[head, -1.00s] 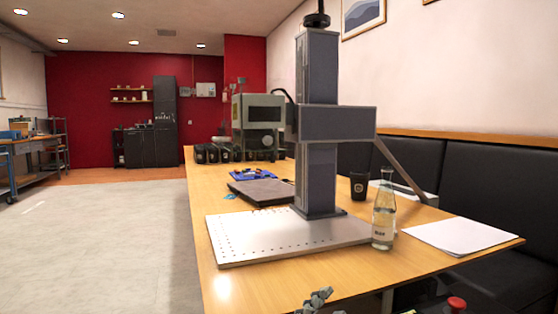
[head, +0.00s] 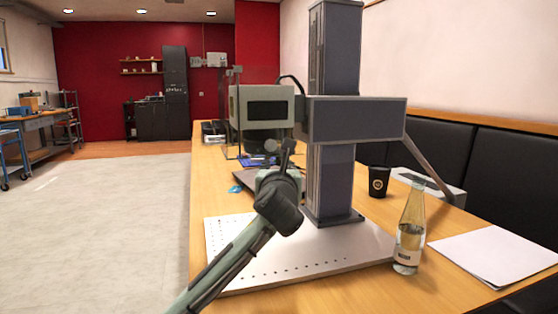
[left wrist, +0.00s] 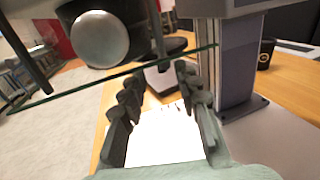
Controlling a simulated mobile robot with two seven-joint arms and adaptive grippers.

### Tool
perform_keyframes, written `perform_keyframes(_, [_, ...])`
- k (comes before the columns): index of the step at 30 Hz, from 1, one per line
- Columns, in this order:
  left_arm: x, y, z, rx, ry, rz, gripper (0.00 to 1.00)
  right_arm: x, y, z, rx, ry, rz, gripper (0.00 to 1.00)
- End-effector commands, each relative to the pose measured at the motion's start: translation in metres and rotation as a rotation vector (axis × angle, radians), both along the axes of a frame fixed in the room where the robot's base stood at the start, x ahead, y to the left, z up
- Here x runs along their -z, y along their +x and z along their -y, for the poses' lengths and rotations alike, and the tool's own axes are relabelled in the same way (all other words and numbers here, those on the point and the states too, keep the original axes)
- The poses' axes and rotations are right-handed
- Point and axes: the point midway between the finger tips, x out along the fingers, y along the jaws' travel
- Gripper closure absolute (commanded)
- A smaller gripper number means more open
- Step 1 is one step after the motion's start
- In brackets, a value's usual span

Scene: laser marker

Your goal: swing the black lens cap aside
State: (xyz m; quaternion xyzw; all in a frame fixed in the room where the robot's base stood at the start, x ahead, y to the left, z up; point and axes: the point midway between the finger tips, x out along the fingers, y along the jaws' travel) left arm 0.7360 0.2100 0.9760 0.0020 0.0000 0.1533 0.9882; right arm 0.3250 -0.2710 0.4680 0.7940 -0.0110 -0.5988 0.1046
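The laser marker's boxy head (head: 262,106) hangs from the grey column arm, over the perforated plate. A dark round shape (head: 262,138) shows under the head, partly hidden by my gripper. In the left wrist view, a black cylinder with a grey round face (left wrist: 98,38) is at upper left, and a flat black round shape (left wrist: 165,49) is beyond the fingers. I cannot tell which of these is the lens cap. My left gripper (head: 279,150) points up in front of the head's underside. Its fingers (left wrist: 158,88) are apart with nothing between them. My right gripper is out of view.
A clear panel (left wrist: 110,82) with a greenish edge crosses close above the left fingers. The grey column (head: 333,180) stands right of the gripper. A glass bottle (head: 409,230), black cup (head: 378,182) and white papers (head: 497,256) lie farther right. The perforated plate (head: 335,252) is bare.

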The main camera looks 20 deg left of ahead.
Motion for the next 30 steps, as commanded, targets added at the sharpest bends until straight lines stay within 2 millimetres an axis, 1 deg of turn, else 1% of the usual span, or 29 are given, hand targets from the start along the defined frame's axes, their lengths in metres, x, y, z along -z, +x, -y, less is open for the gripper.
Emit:
perform_keyframes(1, [-0.001,0.009,-0.003,-0.002,-0.001,-0.001,0.68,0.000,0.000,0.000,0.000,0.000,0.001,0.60])
perform_keyframes(3, [0.000,0.019,-0.006,-0.001,-0.002,0.000,0.68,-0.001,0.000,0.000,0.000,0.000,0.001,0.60])
perform_keyframes(6, [0.000,0.032,-0.010,0.000,-0.003,0.000,0.68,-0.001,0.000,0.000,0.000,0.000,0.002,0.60])
perform_keyframes(9, [0.000,0.040,-0.012,0.001,-0.003,0.001,0.68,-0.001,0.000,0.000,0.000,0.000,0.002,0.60])
perform_keyframes(13, [0.000,0.045,-0.013,0.002,-0.003,0.001,0.68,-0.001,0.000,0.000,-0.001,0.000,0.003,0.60])
perform_keyframes(19, [0.000,0.045,-0.013,0.003,-0.004,0.001,0.68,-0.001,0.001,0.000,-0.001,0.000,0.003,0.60])
perform_keyframes(20, [0.000,0.045,-0.013,0.003,-0.004,0.001,0.70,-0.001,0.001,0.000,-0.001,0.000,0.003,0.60])
perform_keyframes(27, [0.000,0.044,-0.013,0.003,-0.004,0.001,1.00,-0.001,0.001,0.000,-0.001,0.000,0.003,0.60])
perform_keyframes(30, [0.000,0.044,-0.013,0.003,-0.004,0.001,1.00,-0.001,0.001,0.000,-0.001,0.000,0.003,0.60])
